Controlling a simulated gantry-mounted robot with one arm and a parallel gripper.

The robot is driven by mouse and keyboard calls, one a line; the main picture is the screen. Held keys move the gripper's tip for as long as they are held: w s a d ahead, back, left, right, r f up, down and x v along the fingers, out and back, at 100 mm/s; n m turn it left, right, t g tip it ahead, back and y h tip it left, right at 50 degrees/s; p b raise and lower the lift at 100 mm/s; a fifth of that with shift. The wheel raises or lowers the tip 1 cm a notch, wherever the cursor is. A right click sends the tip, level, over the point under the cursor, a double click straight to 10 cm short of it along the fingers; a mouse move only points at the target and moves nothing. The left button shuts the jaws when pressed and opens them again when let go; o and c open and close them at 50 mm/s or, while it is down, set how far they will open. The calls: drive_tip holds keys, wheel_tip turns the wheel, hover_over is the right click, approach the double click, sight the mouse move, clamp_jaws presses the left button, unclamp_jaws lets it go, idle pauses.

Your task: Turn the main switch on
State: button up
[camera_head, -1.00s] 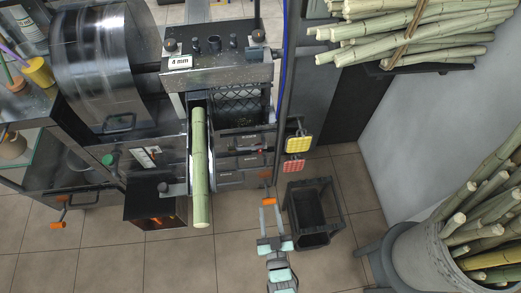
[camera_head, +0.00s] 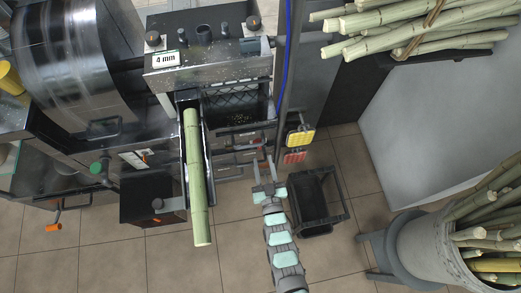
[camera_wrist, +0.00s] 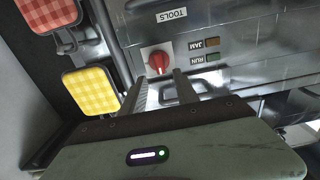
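A red rotary knob on a white square plate, which looks like the main switch (camera_wrist: 158,62), sits on the metal front panel in the wrist view. No label for it is readable. My gripper (camera_wrist: 160,82) is open, with its two fingers pointing at the panel and the knob just beyond and between the fingertips. Nothing is held, and I cannot tell whether the fingers touch the knob. In the head view my gripper (camera_head: 262,167) is in front of the lower right panel of the press, and the knob cannot be made out there.
JAM (camera_wrist: 212,42) and RUN (camera_wrist: 212,58) lamps look dim, beside a TOOLS drawer label (camera_wrist: 171,14). Yellow (camera_wrist: 91,93) and red (camera_wrist: 46,9) checkered pads hang nearby. A cane stalk (camera_head: 196,180) lies in the chute. A black bin (camera_head: 317,205) stands right of my arm.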

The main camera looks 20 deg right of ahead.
sight(260, 147)
drive_tip(key=x, duration=0.5)
drive_tip(key=shift+w+b, duration=0.15)
drive_tip(key=shift+b, duration=0.25)
clamp_jaws()
